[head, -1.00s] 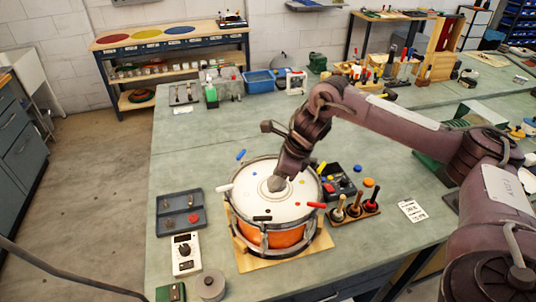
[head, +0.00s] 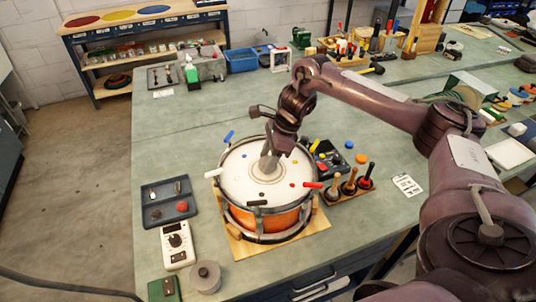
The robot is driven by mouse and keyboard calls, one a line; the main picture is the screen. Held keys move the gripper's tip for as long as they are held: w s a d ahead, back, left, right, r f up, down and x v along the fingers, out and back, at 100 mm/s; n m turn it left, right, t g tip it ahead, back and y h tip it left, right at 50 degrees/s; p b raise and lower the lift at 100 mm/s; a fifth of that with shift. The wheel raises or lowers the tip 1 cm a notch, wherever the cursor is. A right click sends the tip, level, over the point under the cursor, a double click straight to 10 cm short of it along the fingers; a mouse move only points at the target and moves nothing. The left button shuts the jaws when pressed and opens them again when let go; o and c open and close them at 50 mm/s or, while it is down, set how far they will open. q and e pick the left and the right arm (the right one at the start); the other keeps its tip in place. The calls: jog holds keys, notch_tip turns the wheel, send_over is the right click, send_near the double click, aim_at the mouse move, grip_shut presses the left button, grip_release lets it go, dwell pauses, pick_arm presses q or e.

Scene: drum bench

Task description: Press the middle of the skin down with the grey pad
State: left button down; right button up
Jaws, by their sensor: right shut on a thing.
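The drum (head: 285,221) has an orange shell, a metal rim and a white skin (head: 240,186). It stands on a wooden board on the green bench. My right gripper (head: 280,147) is above the far-middle part of the skin, pointing down. It is shut on the grey pad (head: 269,164), which hangs below it. The pad's lower end is over the middle of the skin; I cannot tell whether it touches. The fingertips are small and partly hidden. My left gripper is out of view.
Coloured pegs sit around the rim, such as a red one (head: 313,185). A grey tray (head: 152,214), a white meter (head: 177,246) and a grey round puck (head: 206,277) lie to the left. A stand with wooden-handled tools (head: 350,187) is close on the right. The bench behind is mostly clear.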

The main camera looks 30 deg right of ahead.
jog(key=shift+f, duration=0.3)
pick_arm(q)
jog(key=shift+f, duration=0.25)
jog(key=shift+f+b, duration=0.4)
jog(key=shift+b, duration=0.15)
pick_arm(e)
jog(key=shift+f, duration=0.55)
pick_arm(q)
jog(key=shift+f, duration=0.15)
pick_arm(e)
jog(key=shift+s+f, duration=0.25)
jog(key=shift+s, duration=0.05)
